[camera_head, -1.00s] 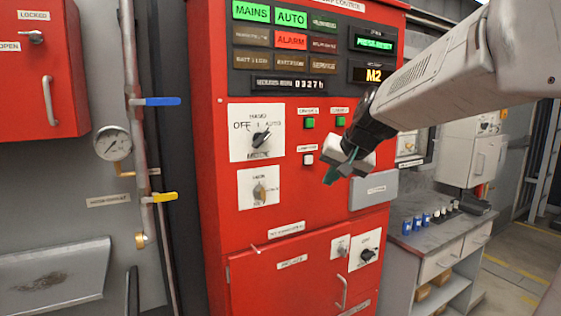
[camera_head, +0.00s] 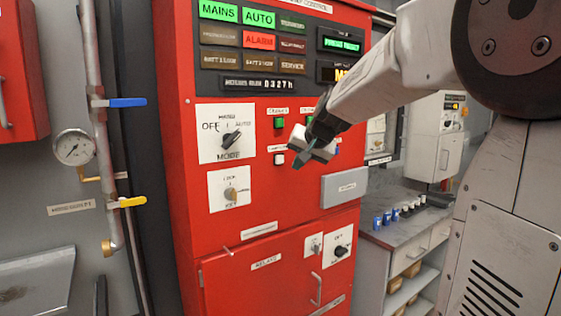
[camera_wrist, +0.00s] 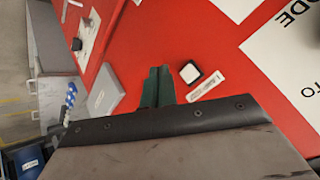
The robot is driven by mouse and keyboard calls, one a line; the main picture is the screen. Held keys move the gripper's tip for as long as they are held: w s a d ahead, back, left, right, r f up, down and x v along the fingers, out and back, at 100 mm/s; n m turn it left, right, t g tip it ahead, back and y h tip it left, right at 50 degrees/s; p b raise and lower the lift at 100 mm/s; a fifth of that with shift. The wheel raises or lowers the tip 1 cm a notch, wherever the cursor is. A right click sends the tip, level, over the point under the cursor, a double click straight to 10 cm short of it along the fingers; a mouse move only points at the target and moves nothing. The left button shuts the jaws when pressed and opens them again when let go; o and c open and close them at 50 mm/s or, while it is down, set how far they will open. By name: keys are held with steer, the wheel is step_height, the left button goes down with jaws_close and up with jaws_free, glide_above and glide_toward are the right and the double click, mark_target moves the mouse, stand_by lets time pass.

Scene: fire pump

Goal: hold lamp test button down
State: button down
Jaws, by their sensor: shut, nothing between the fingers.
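The small white square button (camera_head: 279,159) sits in a dark surround on the red fire pump panel (camera_head: 285,205). A label strip beside it is too small to read surely; it appears to be the lamp test button. My gripper (camera_head: 297,163) is just right of the button in the head view, in front of the panel. Its green fingers (camera_wrist: 158,86) are shut together and empty. In the wrist view the white button (camera_wrist: 190,72) lies just right of the fingertips, fully visible and apart from them. The gap in depth to the panel is hard to judge.
A mode knob (camera_head: 231,139) and a lock switch (camera_head: 231,194) are left of the button. A green button (camera_head: 279,123) is above it. A grey box (camera_head: 343,187) protrudes at lower right. MAINS (camera_head: 218,12) and AUTO (camera_head: 258,18) glow green, ALARM (camera_head: 259,40) red.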

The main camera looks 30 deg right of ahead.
mark_target(281, 163)
steer(key=shift+w+a, duration=0.1)
steer(key=shift+w, duration=2.2)
steer(key=shift+w, duration=0.15)
steer(key=shift+w, duration=0.25)
steer(key=shift+w, duration=0.55)
stand_by(0.8)
steer(key=shift+s, duration=0.15)
stand_by(2.4)
steer(key=shift+s, duration=0.8)
steer(key=shift+s, duration=0.1)
steer(key=shift+s, duration=2.4)
